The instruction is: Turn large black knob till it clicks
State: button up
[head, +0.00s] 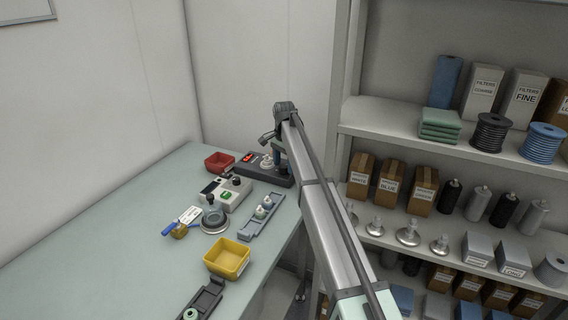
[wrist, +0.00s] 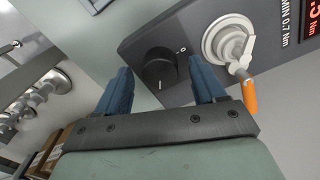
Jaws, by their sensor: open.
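The large black knob (wrist: 160,68) sits on the dark grey panel of a device (wrist: 200,22) in the wrist view. A small white line shows on its lower side, and a white mark is printed on the panel to its upper right. My gripper (wrist: 161,74) is open, with one blue finger to the left of the knob and one to its right. Gaps show on both sides; whether the fingertips reach down beside the knob is unclear.
A white chuck (wrist: 229,40) with an orange-tipped lever (wrist: 249,95) stands close to the right finger, with a red display (wrist: 312,22) beyond. On the bench are a red bin (head: 219,163), a grey control box (head: 226,192) and a yellow bin (head: 227,259). Shelving stands at right.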

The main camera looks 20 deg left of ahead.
aim_at(284, 165)
notch_tip(284, 165, up, 14)
dwell(0.6)
jog(key=shift+f, duration=0.1)
dwell(0.4)
